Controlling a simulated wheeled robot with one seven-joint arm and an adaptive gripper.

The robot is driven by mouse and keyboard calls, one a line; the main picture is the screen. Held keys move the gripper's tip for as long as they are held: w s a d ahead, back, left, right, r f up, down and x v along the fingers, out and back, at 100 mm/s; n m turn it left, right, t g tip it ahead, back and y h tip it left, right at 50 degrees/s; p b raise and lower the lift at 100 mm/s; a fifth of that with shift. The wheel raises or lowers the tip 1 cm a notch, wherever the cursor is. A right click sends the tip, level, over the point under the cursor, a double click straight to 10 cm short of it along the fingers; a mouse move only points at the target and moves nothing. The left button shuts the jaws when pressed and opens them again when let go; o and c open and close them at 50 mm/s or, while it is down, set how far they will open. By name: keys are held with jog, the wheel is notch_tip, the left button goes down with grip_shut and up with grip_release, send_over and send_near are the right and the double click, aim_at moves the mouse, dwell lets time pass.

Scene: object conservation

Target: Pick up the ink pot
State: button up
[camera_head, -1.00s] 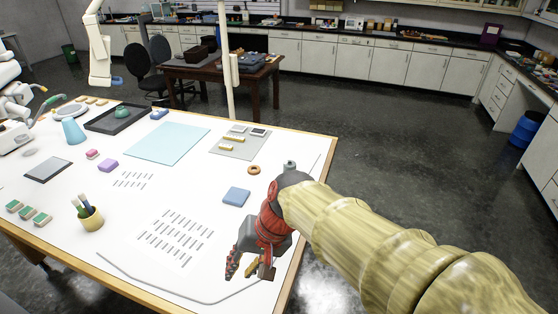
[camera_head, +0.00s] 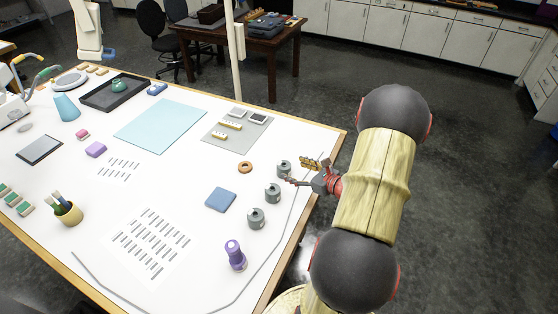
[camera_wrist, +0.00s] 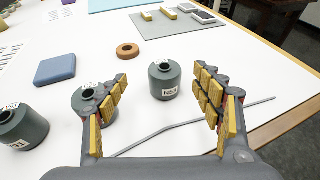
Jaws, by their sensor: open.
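Three squat grey-green pots, each with a dark hole in the top, stand upright in a row near the table's right edge. In the head view they are the far pot (camera_head: 284,167), the middle pot (camera_head: 272,193) and the near pot (camera_head: 256,219). My gripper (camera_head: 303,173) is open and low beside the far pot. In the wrist view, the far pot (camera_wrist: 165,82), with a white label, shows ahead between my open fingers (camera_wrist: 161,76); no contact is visible. The middle pot (camera_wrist: 88,100) is partly hidden behind the left finger. The near pot (camera_wrist: 20,128) is at the left.
An orange-brown ring (camera_head: 245,167) and a blue block (camera_head: 220,200) lie left of the pots. A purple upright object (camera_head: 235,256) stands nearer. A grey mat (camera_head: 222,139) with small parts lies beyond. A thin grey line (camera_wrist: 180,123) runs along the table near its edge.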

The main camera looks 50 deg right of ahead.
aim_at(285, 165)
jog(key=shift+s+d+f+m, duration=0.1)
jog(key=shift+d+f+m, duration=0.2)
jog(key=shift+d, duration=0.2)
jog(key=shift+w+d+f, duration=0.1)
jog(key=shift+w+f, duration=0.05)
jog(key=shift+w, duration=0.1)
jog(key=x, duration=0.7)
jog(key=shift+b, duration=0.35)
jog(key=shift+c, duration=0.9)
jog(key=c, duration=1.1)
jog(key=shift+c, duration=0.3)
